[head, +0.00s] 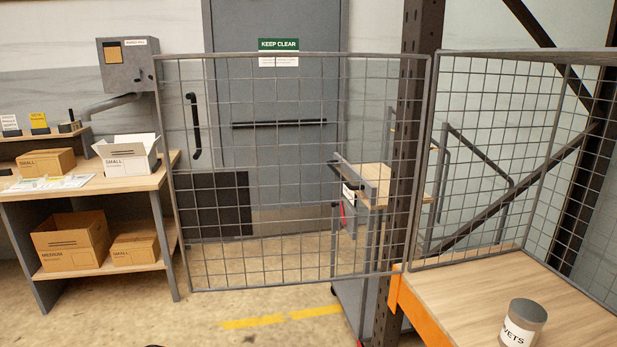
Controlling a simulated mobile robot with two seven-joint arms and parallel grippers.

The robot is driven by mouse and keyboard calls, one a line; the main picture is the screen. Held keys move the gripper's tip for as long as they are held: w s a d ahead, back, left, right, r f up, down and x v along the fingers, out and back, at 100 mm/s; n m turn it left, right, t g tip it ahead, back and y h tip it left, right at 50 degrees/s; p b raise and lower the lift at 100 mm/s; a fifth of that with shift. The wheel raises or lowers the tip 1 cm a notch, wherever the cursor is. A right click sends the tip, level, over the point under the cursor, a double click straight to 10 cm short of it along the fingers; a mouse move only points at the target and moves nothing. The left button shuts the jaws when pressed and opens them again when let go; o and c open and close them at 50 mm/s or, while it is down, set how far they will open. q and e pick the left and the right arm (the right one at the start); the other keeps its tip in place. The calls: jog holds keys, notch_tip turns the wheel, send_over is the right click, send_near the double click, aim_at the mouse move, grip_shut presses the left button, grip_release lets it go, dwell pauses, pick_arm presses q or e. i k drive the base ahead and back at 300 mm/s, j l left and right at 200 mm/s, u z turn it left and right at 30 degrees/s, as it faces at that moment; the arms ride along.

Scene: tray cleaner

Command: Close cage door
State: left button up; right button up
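The cage door (290,285) is a grey-framed wire mesh panel in the middle of the head view. It stands open, swung out to the left from the right-hand post. A black vertical handle (194,126) shows near its far left edge. The mesh cage (525,152) is at the right, over a wooden shelf board (480,285) with an orange beam (415,312). A grey can (523,322) with a white label stands on the board. Neither gripper can be made out; a small dark shape at the bottom edge is too cropped to identify.
A workbench (110,185) with cardboard boxes stands at the left, close to the door's free edge. A trolley (375,183) and a grey wall door (275,30) are behind the mesh. Floor with yellow marks (250,322) is clear in front.

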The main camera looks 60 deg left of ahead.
aim_at(215, 203)
jog(key=k+j+z, duration=0.1)
jog(key=j, duration=0.35)
jog(key=k+j+z, duration=0.1)
jog(key=j, duration=0.35)
jog(key=k+j+z, duration=0.1)
jog(key=j, duration=0.35)
jog(key=k+j, duration=0.25)
jog(key=j, duration=0.2)
jog(key=k+j+z, duration=0.15)
jog(key=j, duration=0.25)
jog(key=k+j+z, duration=0.1)
jog(key=j, duration=0.35)
jog(key=k+j+z, duration=0.1)
jog(key=k+j, duration=0.2)
jog(key=k+j+z, duration=0.1)
jog(key=k+j, duration=0.15)
jog(key=j, duration=0.65)
jog(key=k+j+z, duration=0.15)
jog(key=j, duration=0.3)
